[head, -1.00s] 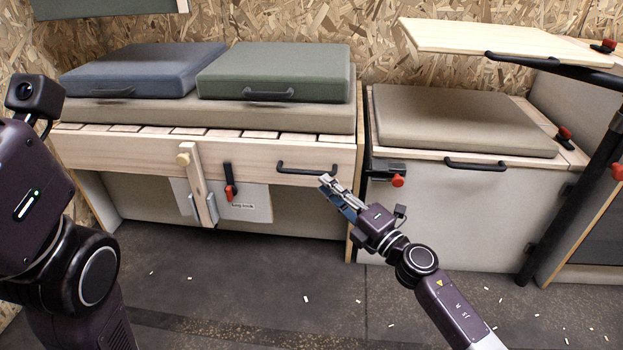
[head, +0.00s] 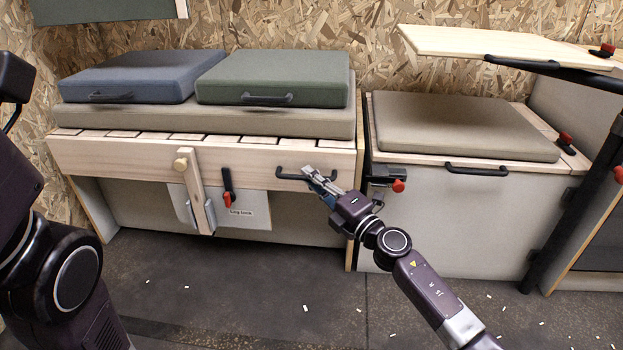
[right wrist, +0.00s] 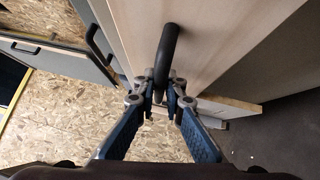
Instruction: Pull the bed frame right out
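The bed frame (head: 110,158) is a pale wooden front board with slats behind its top edge, under the cushions on the left bench. A black bar handle (head: 287,177) is fixed at the right of its front. My right gripper (head: 313,176) is at the right end of this handle. In the right wrist view, the handle (right wrist: 169,45) runs between the two fingertips (right wrist: 162,92), which are closed in close on both sides of it. A wooden leg (head: 197,190) stands in front of the board. My left arm shows at the left edge, its gripper out of view.
A black latch with a red tip (head: 227,197) hangs on the board beside the leg. A blue cushion (head: 125,75) and a green cushion (head: 270,75) lie on top. A second bench (head: 450,215) stands close on the right. The floor in front (head: 230,290) is clear apart from small scraps.

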